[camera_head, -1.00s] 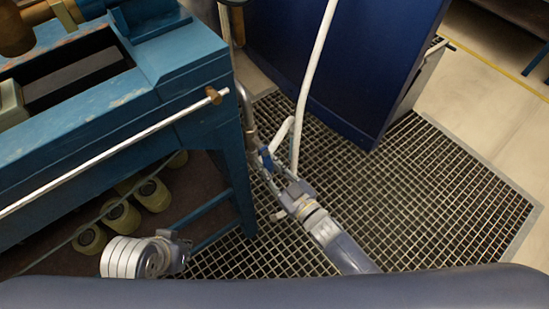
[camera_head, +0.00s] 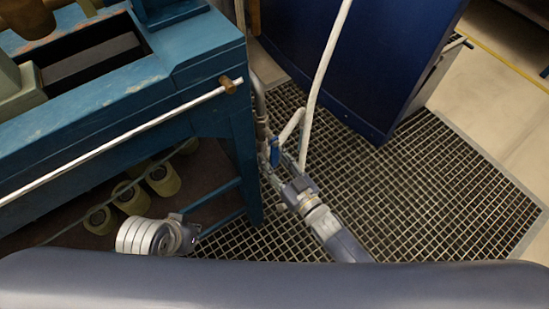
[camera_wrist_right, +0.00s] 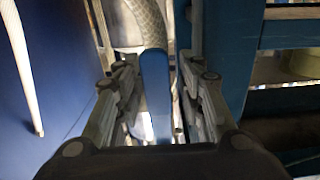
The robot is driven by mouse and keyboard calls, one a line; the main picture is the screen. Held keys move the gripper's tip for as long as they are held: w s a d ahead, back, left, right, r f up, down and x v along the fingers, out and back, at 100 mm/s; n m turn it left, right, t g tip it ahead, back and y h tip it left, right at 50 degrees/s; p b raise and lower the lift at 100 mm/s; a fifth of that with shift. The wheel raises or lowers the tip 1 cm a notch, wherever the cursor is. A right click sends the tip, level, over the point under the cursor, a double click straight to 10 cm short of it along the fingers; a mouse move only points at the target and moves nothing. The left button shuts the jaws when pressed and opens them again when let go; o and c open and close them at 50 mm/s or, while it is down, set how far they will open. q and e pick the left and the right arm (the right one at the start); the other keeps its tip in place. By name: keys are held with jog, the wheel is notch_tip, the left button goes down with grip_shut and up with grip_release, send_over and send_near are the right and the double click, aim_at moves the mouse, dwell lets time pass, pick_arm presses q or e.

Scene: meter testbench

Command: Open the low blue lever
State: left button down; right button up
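The low blue lever (camera_head: 275,151) is upright on the piping beside the blue bench's right end. In the right wrist view the lever (camera_wrist_right: 155,92) stands between the two fingers of my right gripper (camera_wrist_right: 163,100). Gaps show beside it, so the fingers are open around it rather than closed on it. In the head view my right gripper (camera_head: 282,168) is low over the grating at the lever. My left gripper (camera_head: 187,234) is at the lower left, partly hidden behind its wrist; its fingers are not clear.
The blue bench (camera_head: 210,62) with a white rod along its front stands left. A dark blue cabinet (camera_head: 365,60) stands behind. A white hose (camera_head: 322,75) runs down close to my right gripper. Floor grating (camera_head: 420,190) is clear on the right.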

jog(key=shift+d, duration=0.1)
jog(key=v, duration=1.2)
dwell(0.4)
